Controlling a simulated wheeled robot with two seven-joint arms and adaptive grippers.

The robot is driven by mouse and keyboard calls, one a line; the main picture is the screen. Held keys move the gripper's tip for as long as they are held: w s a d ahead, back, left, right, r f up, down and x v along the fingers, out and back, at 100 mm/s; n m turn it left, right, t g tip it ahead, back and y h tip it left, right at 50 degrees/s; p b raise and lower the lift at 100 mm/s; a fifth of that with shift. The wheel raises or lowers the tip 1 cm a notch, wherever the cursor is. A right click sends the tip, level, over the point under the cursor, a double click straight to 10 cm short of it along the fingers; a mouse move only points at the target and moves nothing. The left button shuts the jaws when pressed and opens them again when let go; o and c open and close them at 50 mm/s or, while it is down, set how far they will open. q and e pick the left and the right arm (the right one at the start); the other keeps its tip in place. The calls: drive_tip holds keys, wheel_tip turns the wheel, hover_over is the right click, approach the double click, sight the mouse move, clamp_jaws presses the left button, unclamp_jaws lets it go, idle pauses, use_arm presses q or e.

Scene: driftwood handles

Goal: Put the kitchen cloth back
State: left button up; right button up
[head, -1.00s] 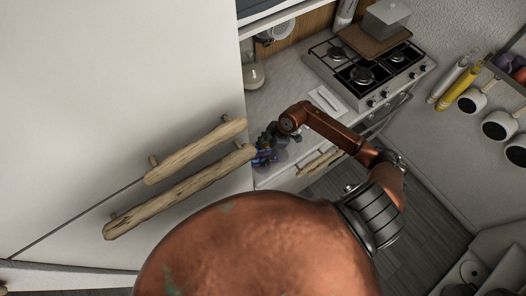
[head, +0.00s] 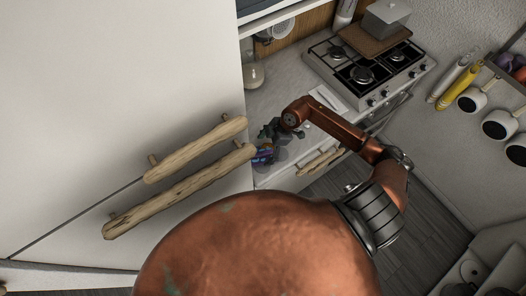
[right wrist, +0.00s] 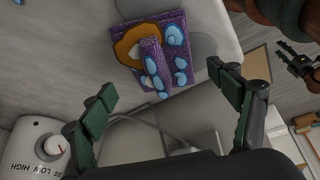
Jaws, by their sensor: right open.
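The kitchen cloth (right wrist: 176,55) is purple with blue and orange patterns and lies folded on the pale countertop near its edge, in the right wrist view. In the head view the cloth (head: 263,153) shows as a small purple-blue patch beside the tall white cabinet, partly hidden. My right gripper (right wrist: 161,79) is open and empty, its dark green fingertips to either side of the cloth in the picture and apart from it. In the head view the right gripper (head: 270,134) is just above the cloth. My left gripper (right wrist: 300,66) shows small at the right wrist view's edge; its jaw state is unclear.
A gas stove (head: 365,70) stands farther along the counter, with a white board-like item (head: 327,98) before it. Driftwood handles (head: 180,190) stick out from the tall cabinet (head: 120,90). A white appliance with a knob (right wrist: 40,145) is at lower left.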

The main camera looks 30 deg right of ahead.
drive_tip(key=b+v, duration=0.1)
drive_tip(key=v, duration=0.9)
